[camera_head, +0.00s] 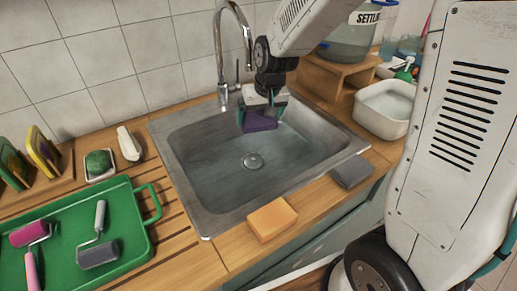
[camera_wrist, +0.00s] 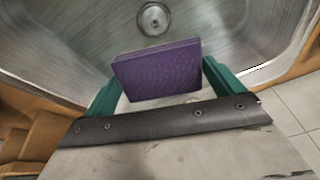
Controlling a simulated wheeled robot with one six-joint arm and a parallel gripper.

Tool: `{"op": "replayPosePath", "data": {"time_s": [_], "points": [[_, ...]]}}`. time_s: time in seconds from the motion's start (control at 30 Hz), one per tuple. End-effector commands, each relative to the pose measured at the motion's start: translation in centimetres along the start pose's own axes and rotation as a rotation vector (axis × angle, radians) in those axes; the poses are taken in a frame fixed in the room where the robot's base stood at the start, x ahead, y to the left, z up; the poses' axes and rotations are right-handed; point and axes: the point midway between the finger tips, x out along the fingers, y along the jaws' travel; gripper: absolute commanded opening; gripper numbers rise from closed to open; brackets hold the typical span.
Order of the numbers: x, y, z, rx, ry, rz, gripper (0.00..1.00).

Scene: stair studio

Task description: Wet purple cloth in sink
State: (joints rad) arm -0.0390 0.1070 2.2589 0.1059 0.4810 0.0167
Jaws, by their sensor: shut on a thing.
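My gripper (camera_head: 261,112) is over the back part of the sink, below the tap (camera_head: 233,60). It is shut on a purple cloth (camera_head: 259,122), which looks like a folded flat block. In the wrist view the cloth (camera_wrist: 158,72) sits between the two green fingers. The metal sink (camera_head: 195,165) is below, with its round drain (camera_head: 252,161) in the middle of the floor; the drain also shows in the wrist view (camera_wrist: 154,18). I cannot tell whether the cloth touches the sink floor. No running water is visible from the tap.
An orange sponge (camera_head: 272,219) and a grey block (camera_head: 352,171) lie on the front edge. A green tray (camera_head: 75,265) with rollers is at left. A white basin (camera_head: 384,108) and a wooden stand (camera_head: 335,76) with a water container (camera_head: 345,50) are at right.

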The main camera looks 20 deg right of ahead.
Motion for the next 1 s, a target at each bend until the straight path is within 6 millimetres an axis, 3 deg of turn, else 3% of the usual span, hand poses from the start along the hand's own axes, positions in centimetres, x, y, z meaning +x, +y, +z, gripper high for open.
{"op": "replayPosePath", "data": {"time_s": [0.23, 0.63, 1.0], "points": [[-0.2, 0.0, -0.1, 0.000, 0.001, 0.000, 0.75], [-3.6, -0.3, -1.1, 0.000, 0.001, 0.000, 0.75], [-3.8, -0.3, -1.1, 0.000, 0.000, 0.000, 0.75]]}}
